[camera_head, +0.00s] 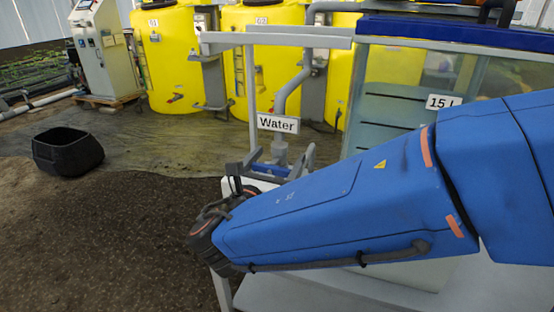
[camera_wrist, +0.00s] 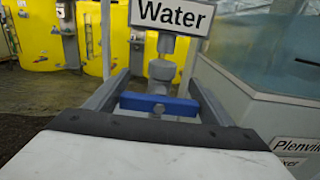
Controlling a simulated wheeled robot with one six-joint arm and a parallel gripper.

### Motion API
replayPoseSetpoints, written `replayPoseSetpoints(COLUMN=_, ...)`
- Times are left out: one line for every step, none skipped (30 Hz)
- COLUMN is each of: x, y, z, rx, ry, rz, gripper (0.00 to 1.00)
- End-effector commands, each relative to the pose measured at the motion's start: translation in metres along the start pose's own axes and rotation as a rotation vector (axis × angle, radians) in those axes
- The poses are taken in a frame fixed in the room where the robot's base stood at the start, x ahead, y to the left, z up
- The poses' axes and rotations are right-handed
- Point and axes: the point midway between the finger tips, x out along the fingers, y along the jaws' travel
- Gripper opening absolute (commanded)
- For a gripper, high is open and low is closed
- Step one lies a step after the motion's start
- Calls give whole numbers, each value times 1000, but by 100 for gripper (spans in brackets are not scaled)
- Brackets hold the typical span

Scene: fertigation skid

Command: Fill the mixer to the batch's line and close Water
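The white Water sign (camera_head: 278,123) hangs above a grey pipe valve with a blue handle (camera_head: 270,170). In the wrist view the sign (camera_wrist: 171,14) is at the top, and the blue handle (camera_wrist: 160,105) lies crosswise below the grey valve body (camera_wrist: 162,72). My gripper (camera_head: 282,154) is open at the valve. In the wrist view my gripper (camera_wrist: 160,80) has one finger on each side of the handle, with gaps visible; contact is unclear. The mixer (camera_head: 392,105) is a clear tank with dark level lines and a 15 L label. My arm hides its lower part, and its liquid level is unclear.
Yellow tanks (camera_head: 168,60) stand behind. A control cabinet (camera_head: 104,50) and a black tub (camera_head: 67,150) are at the left. A grey frame post (camera_head: 250,90) rises beside the sign. In the wrist view a tank wall (camera_wrist: 245,95) stands close at right.

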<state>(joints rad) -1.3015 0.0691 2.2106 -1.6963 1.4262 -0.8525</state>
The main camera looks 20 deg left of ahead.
Motion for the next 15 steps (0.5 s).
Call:
replayPoseSetpoints(x=0, y=0, z=0, rx=0, ry=0, rz=0, gripper=63)
replayPoseSetpoints(x=0, y=0, z=0, rx=0, ry=0, rz=0, gripper=56)
replayPoseSetpoints(x=0, y=0, z=0, rx=0, ry=0, rz=0, gripper=48)
replayPoseSetpoints(x=0, y=0, z=0, rx=0, ry=0, rz=0, gripper=48)
replayPoseSetpoints(x=0, y=0, z=0, rx=0, ry=0, rz=0, gripper=48)
replayPoseSetpoints(x=0, y=0, z=0, rx=-1, ry=0, rz=0, gripper=48)
replayPoseSetpoints(x=0, y=0, z=0, rx=-5, ry=0, rz=0, gripper=48)
replayPoseSetpoints(x=0, y=0, z=0, rx=-11, ry=0, rz=0, gripper=48)
replayPoseSetpoints(x=0, y=0, z=0, rx=-24, ry=0, rz=0, gripper=48)
replayPoseSetpoints(x=0, y=0, z=0, rx=-39, ry=0, rz=0, gripper=48)
replayPoseSetpoints(x=0, y=0, z=0, rx=-57, ry=0, rz=0, gripper=48)
replayPoseSetpoints(x=0, y=0, z=0, rx=-87, ry=0, rz=0, gripper=48)
replayPoseSetpoints(x=0, y=0, z=0, rx=-111, ry=0, rz=0, gripper=48)
replayPoseSetpoints(x=0, y=1, z=0, rx=-135, ry=0, rz=0, gripper=48)
replayPoseSetpoints(x=0, y=1, z=0, rx=-167, ry=0, rz=0, gripper=48)
